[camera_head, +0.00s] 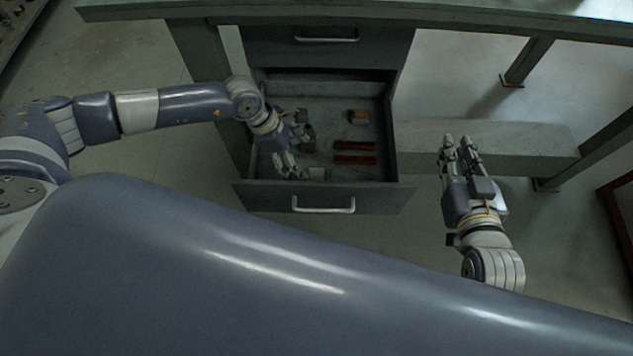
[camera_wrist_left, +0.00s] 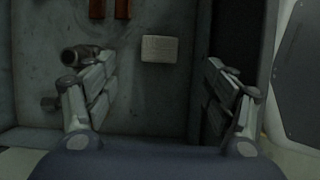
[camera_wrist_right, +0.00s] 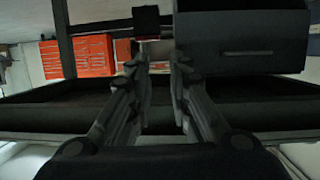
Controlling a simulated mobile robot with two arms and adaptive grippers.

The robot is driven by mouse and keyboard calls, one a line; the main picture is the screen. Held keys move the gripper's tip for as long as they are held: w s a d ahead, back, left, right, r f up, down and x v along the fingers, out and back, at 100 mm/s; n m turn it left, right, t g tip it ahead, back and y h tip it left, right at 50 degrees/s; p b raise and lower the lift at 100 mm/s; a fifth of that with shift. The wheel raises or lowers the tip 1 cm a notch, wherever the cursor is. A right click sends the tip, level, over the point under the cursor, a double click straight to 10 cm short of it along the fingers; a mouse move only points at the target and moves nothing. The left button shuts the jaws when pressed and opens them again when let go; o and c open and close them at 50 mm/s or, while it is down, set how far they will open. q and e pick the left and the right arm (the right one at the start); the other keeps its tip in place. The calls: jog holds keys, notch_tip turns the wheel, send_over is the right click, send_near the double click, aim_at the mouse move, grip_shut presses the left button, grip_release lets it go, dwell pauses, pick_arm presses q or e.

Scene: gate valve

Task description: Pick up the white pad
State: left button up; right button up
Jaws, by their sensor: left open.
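The white pad (camera_wrist_left: 159,48) is a small pale rectangle lying flat on the drawer floor. In the left wrist view it is ahead of the fingers, between their lines, and apart from both. In the head view a small pale piece (camera_head: 316,173) near the drawer's front looks like this pad. My left gripper (camera_head: 297,152) reaches into the drawer from the left; it is open and empty, also in the left wrist view (camera_wrist_left: 160,82). My right gripper (camera_head: 457,142) is outside the drawer to the right, with an empty gap between its fingers, also seen in the right wrist view (camera_wrist_right: 160,68).
The open drawer (camera_head: 255,196) has a front handle (camera_head: 323,206). Inside are two reddish-brown bars (camera_head: 354,146) and a small brown block (camera_head: 359,117). A metal fitting (camera_wrist_left: 80,54) lies near the left finger. The bench top (camera_head: 480,22) overhangs behind. Red cabinets (camera_wrist_right: 92,55) stand farther off.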

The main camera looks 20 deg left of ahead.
pick_arm(q)
notch_tip(320, 180, down, 2)
jog(key=b, duration=0.3)
send_over(315, 178)
jog(key=a, duration=0.2)
jog(key=f, duration=0.4)
jog(key=shift+s+a+f, duration=0.15)
jog(key=shift+s+f, duration=0.1)
jog(key=shift+f, duration=0.45)
jog(key=b+x, duration=0.1)
jog(key=x, duration=0.3)
jog(key=shift+f+b, duration=0.2)
jog(key=shift+b, duration=0.1)
jog(key=shift+w+d+f, duration=0.1)
jog(key=shift+d+f, duration=0.05)
jog(key=shift+d, duration=0.15)
jog(key=c, duration=1)
pick_arm(e)
jog(key=s+r+t+y, duration=0.2)
jog(key=r+t, duration=0.4)
jog(key=r, duration=0.4)
jog(key=s+a+r+t+y, duration=0.1)
jog(key=s+r+t+y, duration=0.1)
jog(key=r+t, duration=0.4)
notch_tip(315, 178, up, 5)
jog(key=shift+s+r+y, duration=0.2)
jog(key=shift+s+y, duration=0.1)
jog(key=shift+s, duration=0.5)
